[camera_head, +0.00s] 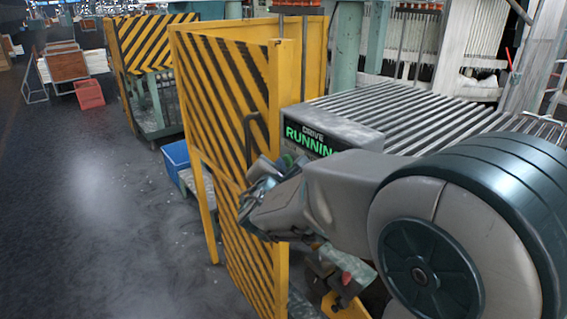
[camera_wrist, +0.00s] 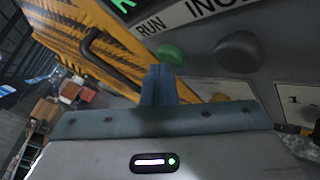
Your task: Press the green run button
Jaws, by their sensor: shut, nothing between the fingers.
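The green run button (camera_wrist: 171,54) is a round button on a grey panel, below a RUN label, in the wrist view. My gripper (camera_wrist: 158,72) is shut and empty. Its fingertips point toward the panel and appear just below and slightly left of the green button. I cannot tell whether they touch it. My arm covers the lower part of that box.
A dark grey button (camera_wrist: 238,51) under an INCH label sits right of the green one. A yellow-and-black striped guard (camera_head: 222,100) with a dark handle stands close left of my gripper. A roller bed (camera_head: 420,115) lies behind the box. The floor at left is open.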

